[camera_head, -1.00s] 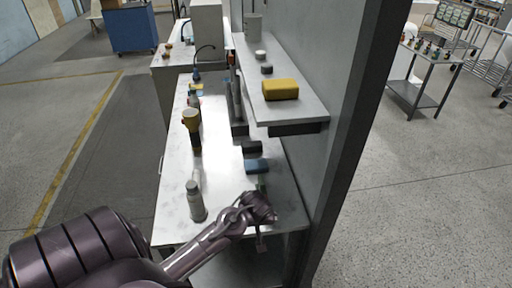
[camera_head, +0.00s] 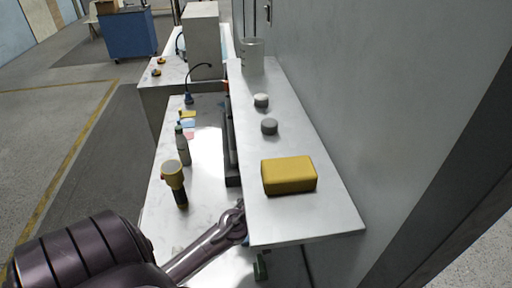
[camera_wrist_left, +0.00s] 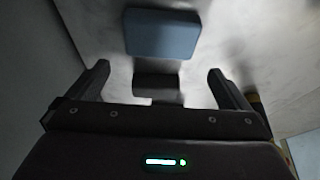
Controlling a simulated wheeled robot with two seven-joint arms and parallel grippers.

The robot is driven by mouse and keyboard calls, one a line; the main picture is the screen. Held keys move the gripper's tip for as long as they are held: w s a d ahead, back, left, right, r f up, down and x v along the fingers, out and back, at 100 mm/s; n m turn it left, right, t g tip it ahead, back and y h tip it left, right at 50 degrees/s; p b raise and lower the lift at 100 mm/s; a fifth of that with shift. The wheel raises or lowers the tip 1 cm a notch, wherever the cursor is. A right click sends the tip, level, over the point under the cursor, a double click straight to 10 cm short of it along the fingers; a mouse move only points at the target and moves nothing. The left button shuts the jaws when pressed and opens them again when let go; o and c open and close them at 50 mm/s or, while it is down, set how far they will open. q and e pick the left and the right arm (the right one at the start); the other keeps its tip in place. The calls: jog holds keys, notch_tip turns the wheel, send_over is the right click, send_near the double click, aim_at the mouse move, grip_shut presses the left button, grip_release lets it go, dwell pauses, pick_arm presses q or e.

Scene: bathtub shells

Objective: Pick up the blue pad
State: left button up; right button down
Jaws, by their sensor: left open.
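The blue pad (camera_wrist_left: 162,33) lies on the pale work surface in the left wrist view, near the top, ahead of my fingertips. My left gripper (camera_wrist_left: 158,72) is open, with its two fingers apart and the pad beyond them, not between them. A dark block (camera_wrist_left: 157,84) shows in the gap between the fingers, lower than the pad. In the head view my left arm reaches in beneath the shelf, which hides the gripper and the pad. My right gripper is in neither view.
A shelf (camera_head: 290,222) overhangs the bench's right side and carries a yellow block (camera_head: 289,175), two small round pieces and a clear beaker (camera_head: 252,57). A wall closes the right.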

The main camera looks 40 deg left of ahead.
pick_arm(q)
jog(key=shift+s+f, duration=0.1)
jog(key=shift+f, duration=0.25)
jog(key=shift+s+d+f+p, duration=0.1)
jog(key=shift+s+f+p, duration=0.1)
jog(key=shift+f+p, duration=0.45)
jog(key=f, duration=0.1)
jog(key=f+p, duration=0.1)
jog(key=shift+w+f, duration=0.3)
jog(key=shift+f, duration=0.05)
jog(key=shift+x, duration=1.2)
jog(key=shift+c, duration=0.6)
jog(key=c, duration=0.5)
jog(key=shift+c, duration=0.4)
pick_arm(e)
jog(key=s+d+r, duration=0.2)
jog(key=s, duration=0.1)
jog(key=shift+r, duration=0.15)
pick_arm(q)
jog(key=shift+r, duration=0.15)
